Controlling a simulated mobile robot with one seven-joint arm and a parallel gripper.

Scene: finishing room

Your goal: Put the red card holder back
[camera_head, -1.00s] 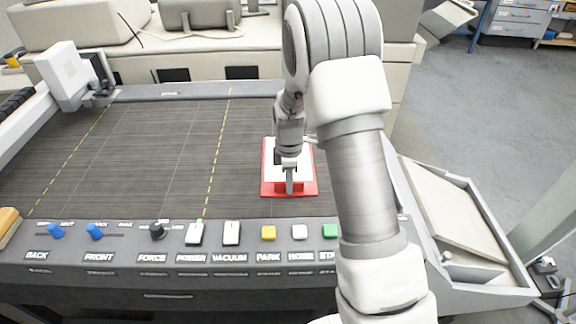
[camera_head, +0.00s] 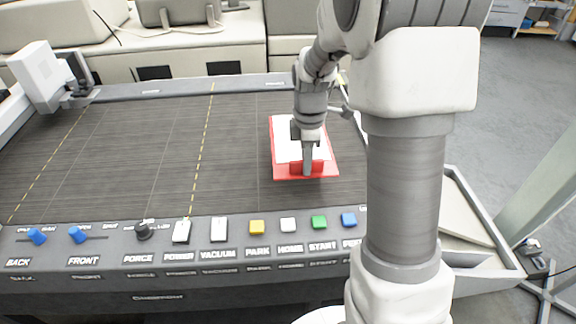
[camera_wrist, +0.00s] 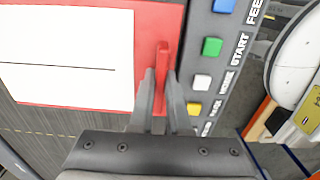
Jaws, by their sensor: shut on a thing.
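The red card holder (camera_head: 325,168) is a flat red plate with a white card (camera_head: 285,140) on it and a raised red grip at its near edge. It is over the right part of the dark cutting bed (camera_head: 240,150); I cannot tell whether it touches the bed. My gripper (camera_head: 307,170) points down and is shut on the raised red grip. In the wrist view, the fingers (camera_wrist: 157,95) pinch the red grip, and the plate with the white card (camera_wrist: 70,60) lies to the left. The card bears a thin dark line.
A control panel with blue knobs (camera_head: 77,235) and coloured buttons (camera_head: 257,227) runs along the bed's front edge. A white cutting head (camera_head: 42,75) stands at the bed's left. A grey side tray (camera_head: 465,215) is at the right. The bed's middle is clear.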

